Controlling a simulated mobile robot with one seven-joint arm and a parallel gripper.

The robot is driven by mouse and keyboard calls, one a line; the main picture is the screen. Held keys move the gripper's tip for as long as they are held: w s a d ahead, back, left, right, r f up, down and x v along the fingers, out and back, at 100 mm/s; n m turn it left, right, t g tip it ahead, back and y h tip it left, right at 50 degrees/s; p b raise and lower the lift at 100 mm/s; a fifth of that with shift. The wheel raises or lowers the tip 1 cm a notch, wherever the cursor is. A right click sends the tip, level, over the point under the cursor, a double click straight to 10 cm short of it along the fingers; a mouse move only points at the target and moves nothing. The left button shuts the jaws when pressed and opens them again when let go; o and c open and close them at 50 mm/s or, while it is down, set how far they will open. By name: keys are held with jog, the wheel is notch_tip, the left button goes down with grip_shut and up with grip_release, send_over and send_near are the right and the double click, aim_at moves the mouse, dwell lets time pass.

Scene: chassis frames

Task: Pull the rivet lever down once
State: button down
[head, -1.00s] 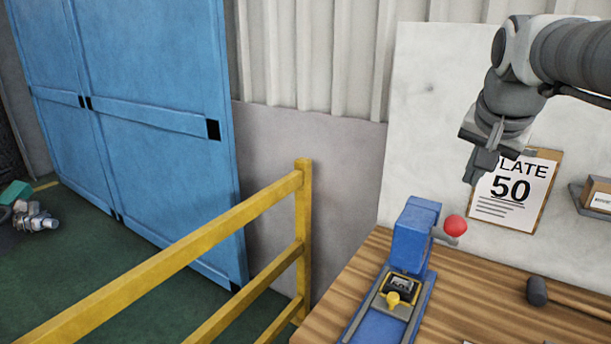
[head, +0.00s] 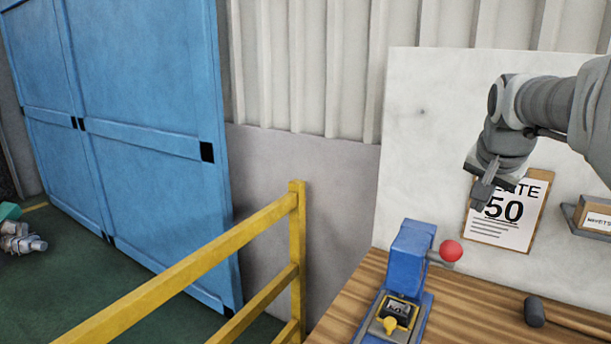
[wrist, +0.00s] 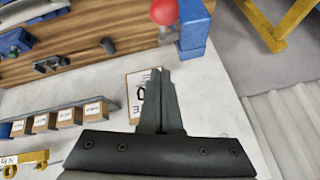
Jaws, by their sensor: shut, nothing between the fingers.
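The blue rivet press (head: 410,250) stands on the wooden workbench in the head view. Its lever, a short grey arm with a red ball knob (head: 451,250), sticks out to the right from the upper part of the press. My gripper (head: 478,201) is shut and empty, pointing down above and to the right of the red knob, apart from it. In the wrist view my gripper's fingers (wrist: 160,75) are together, and the red knob (wrist: 164,11) shows beyond them at the top, beside the blue press (wrist: 194,28).
A dark-headed hammer (head: 535,312) lies on the workbench (head: 480,312) to the right. A clipboard reading 50 (head: 515,225) is on the pale back panel. Small labelled boxes (wrist: 70,116) sit on a shelf. A yellow railing (head: 297,250) runs left of the bench.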

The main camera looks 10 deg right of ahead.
aim_at(450, 255)
jog(key=f, duration=0.4)
jog(key=w+a+f, duration=0.1)
jog(key=f, duration=0.2)
jog(key=shift+a, duration=0.1)
jog(key=shift+f, duration=0.1)
